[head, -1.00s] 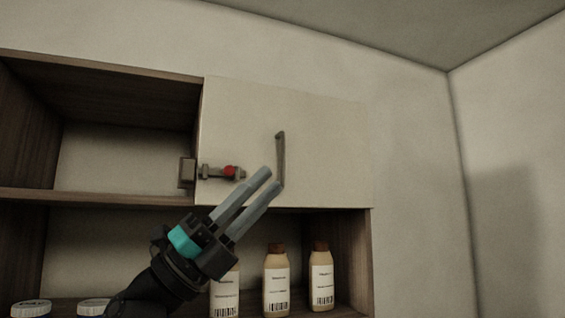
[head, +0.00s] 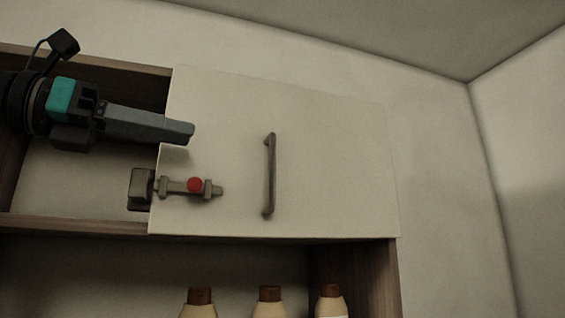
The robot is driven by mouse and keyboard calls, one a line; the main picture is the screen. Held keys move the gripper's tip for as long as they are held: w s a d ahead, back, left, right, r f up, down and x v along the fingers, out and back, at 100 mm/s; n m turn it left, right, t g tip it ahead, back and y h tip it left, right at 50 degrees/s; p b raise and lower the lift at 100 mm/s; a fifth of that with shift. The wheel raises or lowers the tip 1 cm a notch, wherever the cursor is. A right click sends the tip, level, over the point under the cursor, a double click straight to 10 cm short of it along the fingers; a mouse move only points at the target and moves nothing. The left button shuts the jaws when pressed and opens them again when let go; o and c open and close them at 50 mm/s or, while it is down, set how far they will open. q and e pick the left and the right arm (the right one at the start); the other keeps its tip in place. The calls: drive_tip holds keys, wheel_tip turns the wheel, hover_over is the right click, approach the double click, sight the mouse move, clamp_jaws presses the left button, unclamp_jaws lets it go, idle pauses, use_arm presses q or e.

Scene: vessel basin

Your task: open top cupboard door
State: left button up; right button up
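The top cupboard door (head: 330,170) is a pale panel on the right half of the upper shelf and looks closed. A grey vertical bar handle (head: 269,175) is on its middle. A sliding bolt with a red knob (head: 195,184) sits on its lower left. A square catch (head: 141,184) is just left of the door edge; I cannot tell whether the bolt sits in it. My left gripper (head: 190,131) is above the bolt, left of the handle, its fingers pointing right. The fingers overlap in view, so their gap is hidden. It holds nothing visible. My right gripper is not in view.
An open wooden compartment (head: 70,190) lies left of the door, partly behind my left arm. Several brown-capped bottles (head: 269,300) stand on the shelf below. The wall (head: 440,190) right of the cupboard is bare.

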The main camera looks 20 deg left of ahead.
sight(268, 147)
use_arm(q)
drive_tip(key=w+d, duration=0.1)
drive_tip(key=d, duration=0.1)
drive_tip(key=w+d+p, duration=0.1)
drive_tip(key=shift+w+d+r, duration=0.15)
drive_tip(key=shift+d, duration=0.25)
drive_tip(key=p+x, duration=0.2)
drive_tip(key=x, duration=0.7)
drive_tip(key=shift+w, duration=0.15)
drive_tip(key=shift+w+d, duration=0.25)
drive_tip(key=shift+w, duration=0.05)
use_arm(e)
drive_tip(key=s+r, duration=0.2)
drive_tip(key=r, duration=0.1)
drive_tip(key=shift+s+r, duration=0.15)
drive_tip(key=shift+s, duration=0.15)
use_arm(q)
clamp_jaws()
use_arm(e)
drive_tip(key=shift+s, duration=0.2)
